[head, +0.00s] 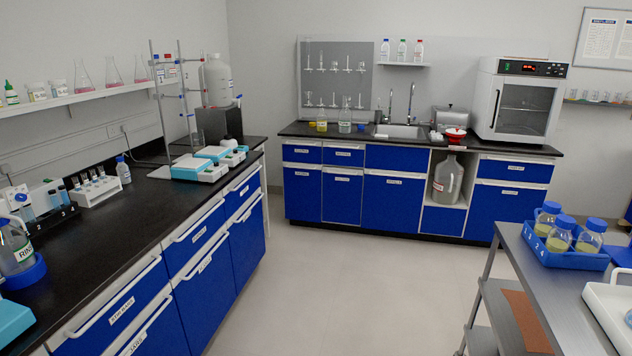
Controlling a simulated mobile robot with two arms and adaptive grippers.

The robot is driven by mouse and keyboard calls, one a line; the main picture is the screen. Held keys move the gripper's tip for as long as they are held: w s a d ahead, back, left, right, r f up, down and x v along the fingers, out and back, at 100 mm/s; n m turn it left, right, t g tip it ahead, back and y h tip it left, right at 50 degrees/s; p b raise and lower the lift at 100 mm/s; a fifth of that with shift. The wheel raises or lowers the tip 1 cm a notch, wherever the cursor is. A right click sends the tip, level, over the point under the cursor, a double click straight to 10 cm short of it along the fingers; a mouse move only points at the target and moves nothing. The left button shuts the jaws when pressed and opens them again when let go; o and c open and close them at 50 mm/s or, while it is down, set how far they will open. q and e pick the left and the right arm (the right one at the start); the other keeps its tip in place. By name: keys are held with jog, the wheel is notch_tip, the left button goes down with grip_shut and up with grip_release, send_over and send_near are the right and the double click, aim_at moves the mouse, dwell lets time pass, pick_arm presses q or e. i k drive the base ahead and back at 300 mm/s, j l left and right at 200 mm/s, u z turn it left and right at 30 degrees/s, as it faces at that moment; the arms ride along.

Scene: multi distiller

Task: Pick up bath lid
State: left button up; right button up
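A small grey metal box with a sloped top (451,118) stands on the back counter, between the sink and the white oven. It may be the bath with its lid on, but it is too small and far to be sure. Its front is partly hidden by a red bowl and small white items. Neither of my grippers is in view.
The back counter (294,130) holds a sink (400,131), bottles and a white oven (517,100). A black-topped bench (120,230) with racks and teal-white devices (200,166) runs along the left. A metal cart (535,270) with a blue bottle tray (568,259) stands right. The middle floor is clear.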

aim_at(450, 107)
jog(key=i+z, duration=0.3)
jog(key=i, duration=0.6)
jog(key=i+j+z, duration=0.15)
jog(key=i+z, duration=0.15)
jog(key=i, duration=2.55)
jog(key=i+l+z, duration=0.1)
jog(key=i+z, duration=0.3)
jog(key=i, duration=0.5)
jog(key=i+j+z, duration=0.15)
jog(key=i+z, duration=0.3)
jog(key=i, duration=0.4)
